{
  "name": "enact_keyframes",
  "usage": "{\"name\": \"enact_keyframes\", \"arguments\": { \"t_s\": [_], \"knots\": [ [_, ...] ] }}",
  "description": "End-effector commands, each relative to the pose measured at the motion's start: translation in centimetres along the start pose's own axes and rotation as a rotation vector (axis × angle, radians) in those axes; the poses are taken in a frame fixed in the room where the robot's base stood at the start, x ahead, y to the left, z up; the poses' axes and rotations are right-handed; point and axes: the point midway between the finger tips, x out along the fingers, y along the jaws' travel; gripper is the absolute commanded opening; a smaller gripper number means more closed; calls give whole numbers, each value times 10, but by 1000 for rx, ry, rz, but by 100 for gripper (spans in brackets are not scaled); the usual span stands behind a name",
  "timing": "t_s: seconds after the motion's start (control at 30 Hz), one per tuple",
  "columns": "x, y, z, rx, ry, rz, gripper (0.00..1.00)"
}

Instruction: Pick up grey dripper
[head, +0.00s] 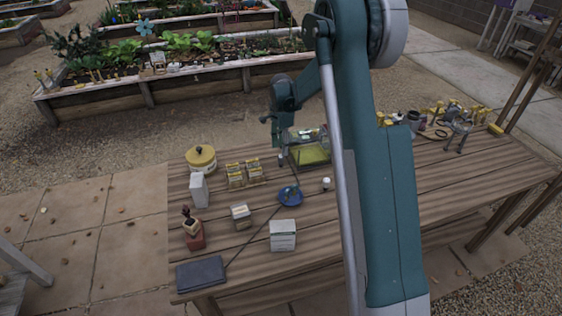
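No thing in the head view can be told for sure as the grey dripper. A small grey cup-like thing (413,119) stands at the back right of the wooden table, among yellow and dark items, right of my arm. My arm hides part of the table's middle and right.
The wooden table (350,260) holds a yellow round tin (201,158), small boxes (283,235), a blue dish (290,196), a white knob-like thing (326,184) and a dark flat pad (201,274). The table's right middle is clear. Raised beds (190,79) stand behind.

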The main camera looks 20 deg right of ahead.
Motion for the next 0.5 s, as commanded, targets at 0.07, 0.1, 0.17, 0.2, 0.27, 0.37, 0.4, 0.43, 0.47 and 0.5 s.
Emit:
{"name": "enact_keyframes", "arguments": {
  "t_s": [0.07, 0.1, 0.17, 0.2, 0.27, 0.37, 0.4, 0.43, 0.47, 0.5],
  "knots": [
    [1, 0, 0, 0, 0, 0, 36],
    [2, 0, 0, 0, 0, 0, 36],
    [6, 0, 0, 0, 0, 0, 36],
    [9, 0, 0, -1, 0, 0, 36],
    [14, 0, 0, -1, 0, 0, 36],
    [22, 0, 0, -1, 0, 0, 36],
    [24, 0, 0, -1, 0, 0, 36],
    [25, 0, 0, -1, 0, 0, 36],
    [26, 0, 0, -1, 0, 0, 36],
    [26, 0, 0, -1, 0, 0, 36]
  ]
}}
